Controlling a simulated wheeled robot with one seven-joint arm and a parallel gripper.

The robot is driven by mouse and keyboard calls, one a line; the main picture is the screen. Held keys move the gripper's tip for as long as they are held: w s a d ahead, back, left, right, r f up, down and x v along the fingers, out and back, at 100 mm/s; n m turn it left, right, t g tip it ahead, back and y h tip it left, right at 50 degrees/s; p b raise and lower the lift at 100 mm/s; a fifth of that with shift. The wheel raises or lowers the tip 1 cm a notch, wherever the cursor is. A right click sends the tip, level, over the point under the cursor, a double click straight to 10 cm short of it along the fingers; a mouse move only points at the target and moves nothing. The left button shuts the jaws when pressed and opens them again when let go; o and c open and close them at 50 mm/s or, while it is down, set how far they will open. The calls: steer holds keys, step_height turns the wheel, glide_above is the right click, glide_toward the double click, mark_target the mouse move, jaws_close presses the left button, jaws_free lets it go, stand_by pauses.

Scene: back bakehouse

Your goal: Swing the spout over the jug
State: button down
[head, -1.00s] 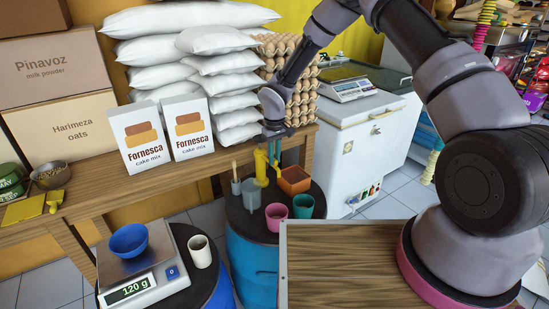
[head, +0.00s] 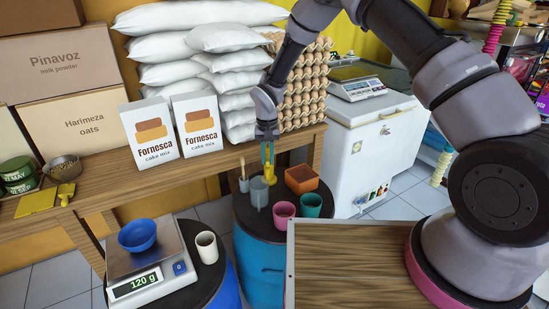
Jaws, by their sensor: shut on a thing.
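The yellow spout (head: 269,173) stands on the dark top of a blue drum, its upper part covered by the teal fingers. My gripper (head: 268,156) points down from above and is shut on the spout. The grey jug (head: 259,193) stands just left of and in front of the spout's lower part. The spout's outlet is too small and covered to tell which way it points or whether it is over the jug.
On the same drum (head: 266,268) stand a pink cup (head: 284,212), a green cup (head: 311,206), an orange-brown square tub (head: 301,180) and a small pot with a brush (head: 244,184). A scale (head: 146,265) with a blue bowl (head: 137,235) and a white cup (head: 207,247) are at left.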

steer(key=shift+a+m, duration=1.25)
steer(key=shift+m, duration=0.15)
steer(key=c, duration=0.8)
jaws_free()
steer(key=shift+w+r, duration=0.1)
step_height(320, 180, up, 11)
steer(key=shift+f, duration=0.2)
